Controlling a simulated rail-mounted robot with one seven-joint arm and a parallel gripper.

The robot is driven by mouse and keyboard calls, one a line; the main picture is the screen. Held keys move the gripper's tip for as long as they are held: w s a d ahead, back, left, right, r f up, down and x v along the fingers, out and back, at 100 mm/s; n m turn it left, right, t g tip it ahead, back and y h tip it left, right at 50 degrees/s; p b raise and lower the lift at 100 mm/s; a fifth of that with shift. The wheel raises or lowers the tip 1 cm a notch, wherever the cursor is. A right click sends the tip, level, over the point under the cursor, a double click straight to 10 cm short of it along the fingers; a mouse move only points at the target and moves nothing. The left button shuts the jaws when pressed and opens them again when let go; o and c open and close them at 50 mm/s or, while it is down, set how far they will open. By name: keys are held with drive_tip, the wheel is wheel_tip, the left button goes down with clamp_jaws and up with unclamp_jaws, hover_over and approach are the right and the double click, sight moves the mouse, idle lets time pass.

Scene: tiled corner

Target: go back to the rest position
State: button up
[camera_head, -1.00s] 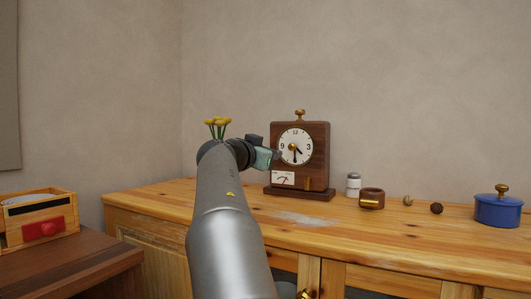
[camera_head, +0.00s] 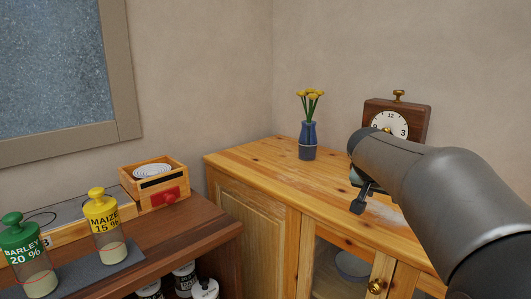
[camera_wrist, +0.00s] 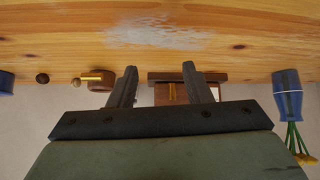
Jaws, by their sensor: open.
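My gripper (camera_head: 364,198) is at the end of my arm at the right in the head view, in front of the wooden clock (camera_head: 398,120) and above the pine cabinet top (camera_head: 262,158). In the wrist view my gripper (camera_wrist: 160,70) has its two dark fingers spread apart with nothing between them. That view is upside down. The lower part of the clock (camera_wrist: 216,76) shows beyond the fingers, apart from them. My arm hides the clock's lower part in the head view.
A blue vase (camera_head: 307,141) with yellow flowers stands left of the clock. A brown side table (camera_head: 190,226) at left bears a wooden box (camera_head: 138,187), a yellow MAIZE jar (camera_head: 108,232) and a green BARLEY jar (camera_head: 30,262). A pale patch (camera_wrist: 155,33) marks the cabinet top.

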drive_tip(key=s+a+n+g+y+p, duration=0.2)
drive_tip(key=s+a+p, duration=0.2)
drive_tip(key=s+p, duration=0.3)
drive_tip(key=s+a+r+n+g+y+p, duration=0.1)
drive_tip(key=s+a+p, duration=0.4)
drive_tip(key=s, duration=0.8)
drive_tip(key=s+a+r+n+g+y+p, duration=0.1)
drive_tip(key=s+a+n+g+y+p, duration=0.2)
drive_tip(key=s+a+n+p, duration=0.2)
drive_tip(key=s+p, duration=0.3)
drive_tip(key=s, duration=0.2)
drive_tip(key=shift+r+p, duration=0.25)
drive_tip(key=shift+p, duration=0.1)
